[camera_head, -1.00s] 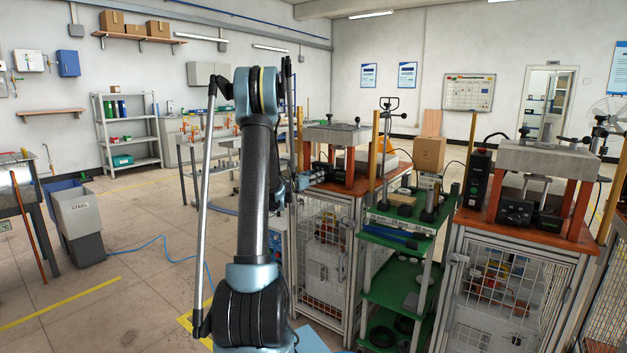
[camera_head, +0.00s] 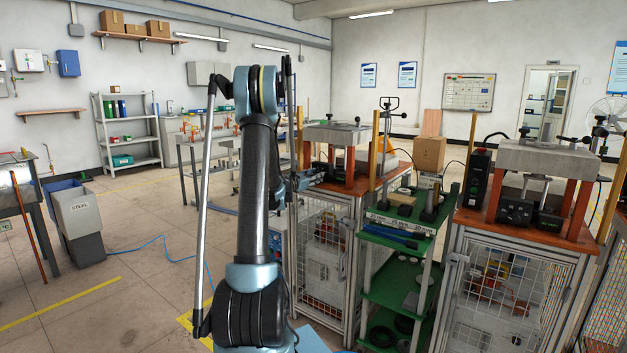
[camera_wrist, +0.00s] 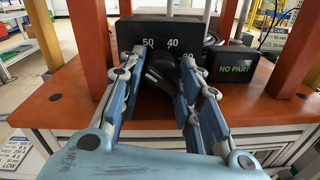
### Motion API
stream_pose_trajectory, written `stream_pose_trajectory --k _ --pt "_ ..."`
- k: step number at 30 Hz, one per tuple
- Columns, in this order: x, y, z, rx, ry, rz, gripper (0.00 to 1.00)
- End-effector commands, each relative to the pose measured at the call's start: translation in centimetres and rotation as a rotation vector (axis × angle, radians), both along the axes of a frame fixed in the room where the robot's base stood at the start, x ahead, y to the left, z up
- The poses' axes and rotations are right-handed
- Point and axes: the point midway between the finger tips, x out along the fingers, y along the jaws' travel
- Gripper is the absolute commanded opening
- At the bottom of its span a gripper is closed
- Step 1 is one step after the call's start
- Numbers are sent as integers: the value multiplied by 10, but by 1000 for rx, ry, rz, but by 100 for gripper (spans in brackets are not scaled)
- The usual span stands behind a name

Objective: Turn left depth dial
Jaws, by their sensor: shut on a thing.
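The left depth dial is a black knob (camera_wrist: 164,72) on the front of a black box (camera_wrist: 126,34) with white numbers, "50" and "40" among them. The box stands on an orange-brown worktop between orange posts. My gripper (camera_wrist: 163,60) has its two blue-grey fingers on either side of the knob, shut on it. The fingers and the knob itself hide part of the scale. In the head view, my gripper (camera_head: 308,180) reaches the left station (camera_head: 331,134); the dial is too small and covered to make out there.
A black display (camera_wrist: 231,61) reading "NO PART" sits just right of the dial. Orange posts (camera_wrist: 84,40) flank the box closely. A green shelf cart (camera_head: 398,222) and a second similar station (camera_head: 535,200) stand to the right.

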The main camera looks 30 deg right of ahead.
Motion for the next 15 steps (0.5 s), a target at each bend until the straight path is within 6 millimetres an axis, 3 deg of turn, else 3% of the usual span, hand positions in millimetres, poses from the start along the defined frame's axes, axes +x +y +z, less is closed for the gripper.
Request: stream_pose_trajectory --k 1,2,4,15 --pt "3 1 0 -1 1 5 8" --pt "3 1 0 -1 1 5 38" --pt "2 1 0 -1 1 5 52" --pt "0 2 0 -1 1 2 52"
